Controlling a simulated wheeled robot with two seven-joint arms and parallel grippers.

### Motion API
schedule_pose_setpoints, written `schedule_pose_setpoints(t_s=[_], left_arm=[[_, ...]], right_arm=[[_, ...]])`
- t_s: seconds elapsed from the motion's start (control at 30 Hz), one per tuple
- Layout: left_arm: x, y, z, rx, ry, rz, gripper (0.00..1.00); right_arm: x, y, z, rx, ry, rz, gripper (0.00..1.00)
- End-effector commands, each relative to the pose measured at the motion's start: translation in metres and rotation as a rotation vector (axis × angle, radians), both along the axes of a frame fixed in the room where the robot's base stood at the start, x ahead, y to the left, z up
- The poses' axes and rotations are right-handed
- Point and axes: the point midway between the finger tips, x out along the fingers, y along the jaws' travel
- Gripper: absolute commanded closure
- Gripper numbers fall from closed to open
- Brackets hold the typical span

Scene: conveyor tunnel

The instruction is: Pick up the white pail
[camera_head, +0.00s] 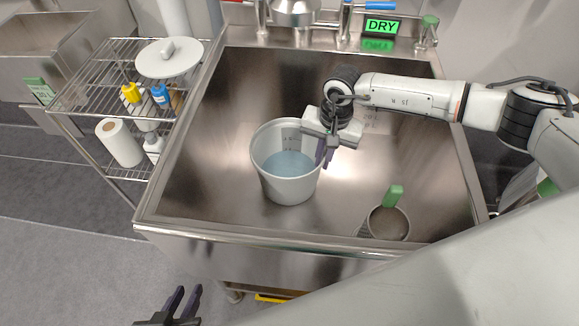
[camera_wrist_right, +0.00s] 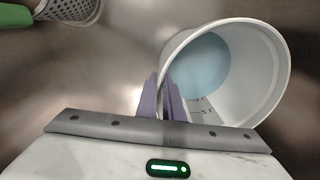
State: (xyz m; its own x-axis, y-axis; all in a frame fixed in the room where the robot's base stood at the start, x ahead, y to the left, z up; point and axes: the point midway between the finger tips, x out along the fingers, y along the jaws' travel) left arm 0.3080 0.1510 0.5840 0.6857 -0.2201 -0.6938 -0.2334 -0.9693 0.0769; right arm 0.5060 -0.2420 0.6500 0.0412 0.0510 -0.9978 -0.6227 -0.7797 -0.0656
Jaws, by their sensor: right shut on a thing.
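The white pail (camera_head: 287,187) stands in the steel sink basin and holds blue-tinted water. Marks show on its inner wall. My right gripper (camera_head: 325,152) reaches in from the right and is shut on the pail's right rim. In the right wrist view the pail (camera_wrist_right: 275,75) is at the right, with its wall between the two purple fingers (camera_wrist_right: 164,100). My left gripper (camera_head: 182,303) is at the bottom left, outside the sink, with its fingers apart and nothing between them.
A metal strainer cup with a green handle (camera_head: 393,197) sits in the basin at the lower right. A wire rack (camera_head: 100,85) with a white lid (camera_head: 168,58), bottles and a paper roll (camera_head: 119,143) stands at the left. A green DRY sign (camera_head: 381,26) is behind the sink.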

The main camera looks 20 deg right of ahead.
Motion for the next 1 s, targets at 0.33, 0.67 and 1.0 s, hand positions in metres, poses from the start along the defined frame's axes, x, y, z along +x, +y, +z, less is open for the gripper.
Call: schedule_pose_setpoints(t_s=[0.33, 0.67, 1.0], left_arm=[[-0.0030, -0.0001, -0.0015, 0.000, 0.006, 0.000, 0.76], [-0.0046, -0.0002, -0.0022, 0.000, 0.008, 0.000, 0.76], [-0.0043, -0.0002, -0.0010, 0.000, 0.008, -0.001, 0.76]], right_arm=[[0.0001, 0.0011, 0.0001, 0.002, -0.001, 0.001, 1.00], [0.0000, 0.0011, 0.0000, 0.001, 0.000, 0.001, 1.00], [0.0024, 0.0016, 0.0092, 0.005, -0.007, 0.001, 1.00]])
